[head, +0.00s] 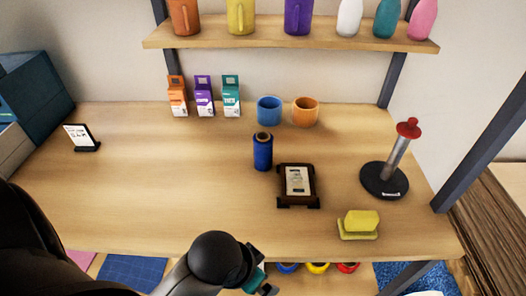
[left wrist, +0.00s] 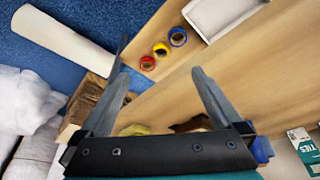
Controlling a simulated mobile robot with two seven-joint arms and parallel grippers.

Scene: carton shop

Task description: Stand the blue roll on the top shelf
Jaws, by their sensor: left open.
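The blue roll (head: 263,152) stands upright on the tabletop, near its middle. The top shelf (head: 330,42) is the wooden board above the back of the table. My left gripper (head: 268,286) is at the front edge of the table in the head view, well short of the roll and apart from it. In the left wrist view the left gripper (left wrist: 160,68) has its two fingers spread, with nothing between them. A blue thing partly shows behind its right side there; I cannot tell if it is the roll. My right gripper is in neither view.
The shelf holds several mugs and bottles, with little gap between them. Around the roll are a blue mug (head: 269,110), an orange mug (head: 305,112), a dark framed stand (head: 297,185), a yellow sponge (head: 358,224) and a red-topped holder (head: 393,165). The table's left half is mostly clear.

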